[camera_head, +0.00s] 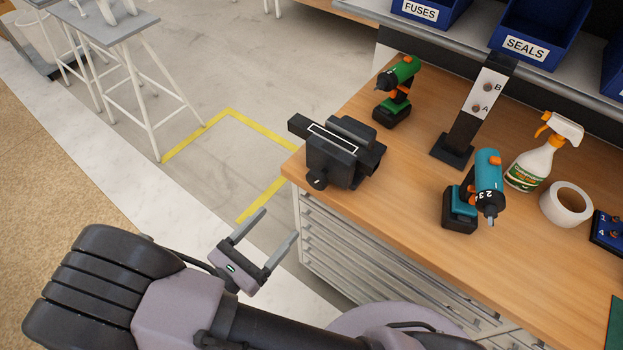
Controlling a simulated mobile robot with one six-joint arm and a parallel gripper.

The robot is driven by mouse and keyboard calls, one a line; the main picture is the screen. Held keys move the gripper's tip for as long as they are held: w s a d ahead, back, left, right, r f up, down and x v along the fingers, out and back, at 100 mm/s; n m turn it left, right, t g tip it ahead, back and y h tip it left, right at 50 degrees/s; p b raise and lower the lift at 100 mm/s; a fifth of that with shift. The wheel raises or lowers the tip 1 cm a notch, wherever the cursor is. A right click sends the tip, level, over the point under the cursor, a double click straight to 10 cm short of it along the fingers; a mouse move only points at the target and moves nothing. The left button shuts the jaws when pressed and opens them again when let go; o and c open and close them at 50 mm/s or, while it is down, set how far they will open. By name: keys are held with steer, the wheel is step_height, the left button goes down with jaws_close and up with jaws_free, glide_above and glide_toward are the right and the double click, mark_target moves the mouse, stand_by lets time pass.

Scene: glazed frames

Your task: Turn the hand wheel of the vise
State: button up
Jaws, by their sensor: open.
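The dark grey vise (352,160) stands at the left front corner of the wooden workbench (408,185). A small dark rounded part with a hole, which looks like its hand wheel (317,180), sticks out low at the vise's front left, near the bench edge. A white outline marks the top of the jaws. My gripper (278,225) is open and empty. It is in front of the bench, to the lower left of the vise, apart from it, with its fingers pointing up and right in the picture.
A green drill (398,88), a teal drill (478,190), a dark stand with a white plate (486,95), a spray bottle (535,155) and a white roll (567,204) stand on the bench. Blue bins (548,30) sit on the shelf behind. White stools (130,80) stand left; the yellow-marked floor is clear.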

mark_target(314, 184)
steer(key=b+x, duration=0.2)
steer(key=x, duration=1.1)
steer(key=shift+b, duration=0.3)
steer(key=c, duration=1.4)
